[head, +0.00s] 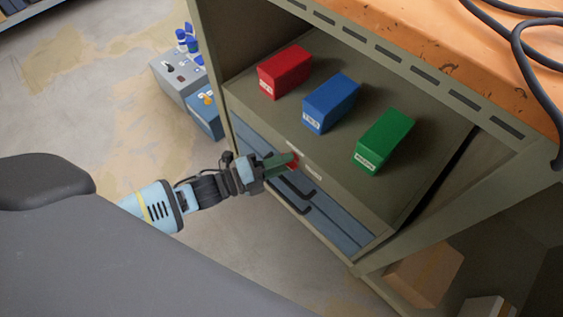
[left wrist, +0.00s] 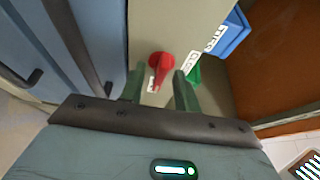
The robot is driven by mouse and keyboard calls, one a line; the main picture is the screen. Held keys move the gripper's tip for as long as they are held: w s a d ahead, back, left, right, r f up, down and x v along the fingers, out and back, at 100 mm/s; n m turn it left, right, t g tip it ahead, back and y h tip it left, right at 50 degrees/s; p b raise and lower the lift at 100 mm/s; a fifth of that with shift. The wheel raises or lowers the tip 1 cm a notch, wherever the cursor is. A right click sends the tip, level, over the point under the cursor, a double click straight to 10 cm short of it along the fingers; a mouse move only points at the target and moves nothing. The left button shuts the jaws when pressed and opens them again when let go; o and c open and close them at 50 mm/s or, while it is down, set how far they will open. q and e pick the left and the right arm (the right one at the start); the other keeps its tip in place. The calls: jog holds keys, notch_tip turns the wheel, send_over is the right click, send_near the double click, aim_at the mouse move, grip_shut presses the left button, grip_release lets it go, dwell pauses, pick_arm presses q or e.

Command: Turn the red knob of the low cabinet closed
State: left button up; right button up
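The low cabinet (head: 335,205) stands under the workbench, with a grey-green top and blue drawer fronts. Its red knob (head: 294,164) is at the front edge and is partly hidden by my left gripper (head: 282,166) in the head view. In the left wrist view the red knob (left wrist: 161,66) shows just beyond and between the two green fingers of my left gripper (left wrist: 158,88). The fingers are apart, with a gap on each side of the knob; contact is not visible. White labels sit by the knob, one reading like "CLOSE" (left wrist: 190,62). My right gripper is not in view.
Red (head: 285,72), blue (head: 331,103) and green (head: 385,141) boxes stand on the cabinet top. Dark drawer handles (head: 292,207) stick out below the knob. Grey (head: 178,78) and blue containers (head: 204,117) stand on the floor at the left. The orange bench top (head: 450,50) overhangs.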

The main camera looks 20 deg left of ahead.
pick_arm(q)
grip_shut()
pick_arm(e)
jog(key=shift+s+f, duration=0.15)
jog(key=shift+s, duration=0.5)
